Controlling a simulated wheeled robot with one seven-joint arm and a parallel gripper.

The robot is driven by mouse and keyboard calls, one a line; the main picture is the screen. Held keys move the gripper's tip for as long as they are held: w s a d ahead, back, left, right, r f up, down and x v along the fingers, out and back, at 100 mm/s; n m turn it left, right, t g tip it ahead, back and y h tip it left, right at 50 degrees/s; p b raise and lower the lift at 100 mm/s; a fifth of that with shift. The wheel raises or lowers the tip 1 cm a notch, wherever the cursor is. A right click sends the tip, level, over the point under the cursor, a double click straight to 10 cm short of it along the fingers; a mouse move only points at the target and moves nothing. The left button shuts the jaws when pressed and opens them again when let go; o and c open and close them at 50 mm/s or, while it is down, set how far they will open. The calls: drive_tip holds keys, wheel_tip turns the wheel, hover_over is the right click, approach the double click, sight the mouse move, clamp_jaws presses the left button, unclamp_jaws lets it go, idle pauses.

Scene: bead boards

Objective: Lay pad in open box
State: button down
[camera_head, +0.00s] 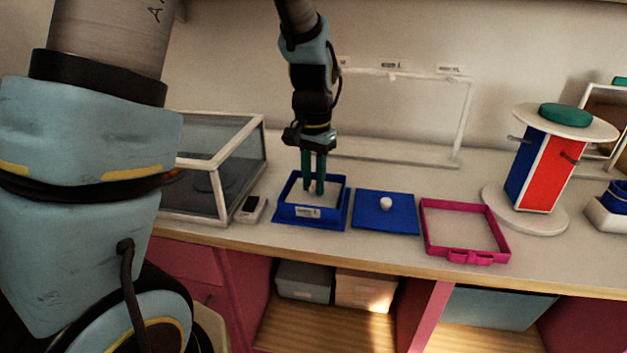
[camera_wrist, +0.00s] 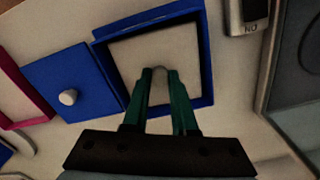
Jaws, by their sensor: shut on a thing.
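The open blue box (camera_head: 345,212) stands on the counter, with a white label on its front; it also shows in the wrist view (camera_wrist: 208,60). A pale square pad (camera_head: 312,199) fills most of the box's inside, within the blue walls; it shows in the wrist view too (camera_wrist: 130,55). My gripper (camera_head: 313,191) points down into the box. In the wrist view its green fingers (camera_wrist: 160,75) close around a small grey loop at the pad's middle. Whether the pad rests on the box floor I cannot tell.
A blue lid (camera_head: 385,220) with a white knob lies just right of the box, and a pink frame (camera_head: 428,238) lies beyond it. A glass case (camera_head: 225,165) and a small grey device (camera_head: 251,209) are at left. A red-and-blue stand (camera_head: 545,170) is at right.

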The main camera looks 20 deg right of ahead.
idle(0.3)
drive_tip(key=c, duration=0.6)
unclamp_jaws()
drive_tip(key=shift+o, duration=0.2)
drive_tip(key=o, duration=0.3)
drive_tip(key=shift+o, duration=0.2)
drive_tip(key=shift+r+p, duration=3.4)
drive_tip(key=shift+r, duration=0.7)
drive_tip(key=shift+f, duration=0.1)
